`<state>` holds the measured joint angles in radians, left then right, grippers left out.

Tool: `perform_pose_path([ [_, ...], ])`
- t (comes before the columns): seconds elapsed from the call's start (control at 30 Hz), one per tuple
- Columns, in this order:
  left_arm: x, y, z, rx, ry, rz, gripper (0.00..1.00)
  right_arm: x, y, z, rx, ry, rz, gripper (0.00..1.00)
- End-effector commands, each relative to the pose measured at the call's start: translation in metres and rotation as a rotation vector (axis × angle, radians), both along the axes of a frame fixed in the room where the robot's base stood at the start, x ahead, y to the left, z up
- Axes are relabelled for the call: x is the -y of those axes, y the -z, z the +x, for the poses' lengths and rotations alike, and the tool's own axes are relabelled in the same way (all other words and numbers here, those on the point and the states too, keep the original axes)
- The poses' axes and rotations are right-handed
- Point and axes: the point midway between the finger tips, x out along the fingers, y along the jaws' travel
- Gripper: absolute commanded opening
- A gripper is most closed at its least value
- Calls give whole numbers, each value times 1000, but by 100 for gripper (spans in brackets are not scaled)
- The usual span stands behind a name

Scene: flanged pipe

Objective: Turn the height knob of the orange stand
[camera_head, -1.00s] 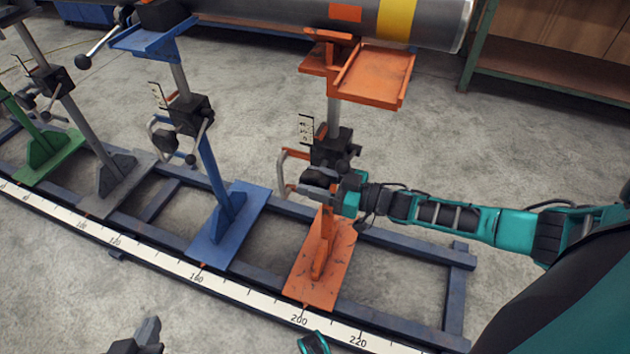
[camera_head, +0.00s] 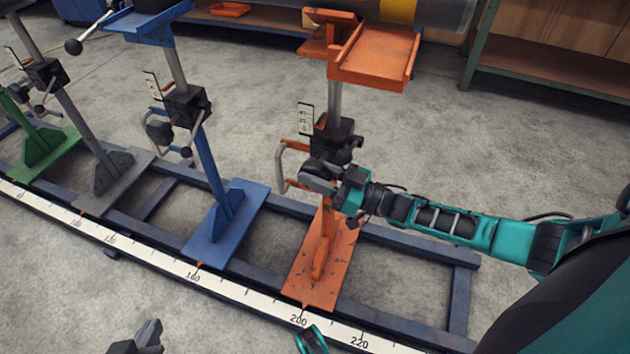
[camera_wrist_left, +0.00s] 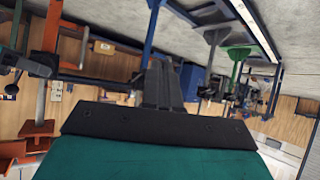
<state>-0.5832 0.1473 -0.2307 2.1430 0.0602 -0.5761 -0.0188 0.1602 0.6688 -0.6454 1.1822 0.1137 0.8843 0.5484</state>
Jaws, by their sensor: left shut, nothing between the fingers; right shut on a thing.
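The orange stand (camera_head: 318,265) stands on the rail right of centre in the head view, with its orange saddle (camera_head: 375,55) on a grey post. A dark clamp block (camera_head: 336,138) sits midway up. The dark round height knob (camera_head: 313,170) is at the block's front, partly covered. My right gripper (camera_head: 316,178) reaches in from the right and is shut on the knob. My left gripper (camera_head: 150,330) is at the bottom edge, shut and empty, well away from the stand. The left wrist view shows its closed fingers (camera_wrist_left: 160,85) and, upside down at left, orange stand parts (camera_wrist_left: 37,130).
A bent grey handle (camera_head: 282,165) is close left of my right gripper. A blue stand (camera_head: 228,215), a grey one (camera_head: 105,175) and a green one (camera_head: 45,150) stand further left on the rail. A grey pipe (camera_head: 440,12) lies above. The floor in front is clear.

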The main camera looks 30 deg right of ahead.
Motion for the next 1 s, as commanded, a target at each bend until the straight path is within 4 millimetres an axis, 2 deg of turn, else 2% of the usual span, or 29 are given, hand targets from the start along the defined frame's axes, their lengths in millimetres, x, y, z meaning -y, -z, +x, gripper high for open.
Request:
perform_pose_path([
  [0.03, 3, 7, 1, 1, 5, -6, 0, 0, 7, 0, 28, 3, 29, 4],
  [0.2, 9, 0, 3, 7, 10, -20, 0, 1, 3, 0, 125, 4, 115, 4],
  [0.5, 8, -3, 7, 18, 8, -19, 0, 1, 2, -1, 243, 2, 217, 4],
  [1.0, 7, -2, 8, 17, 5, -17, 0, 2, 2, -3, 309, -1, 275, 4],
])
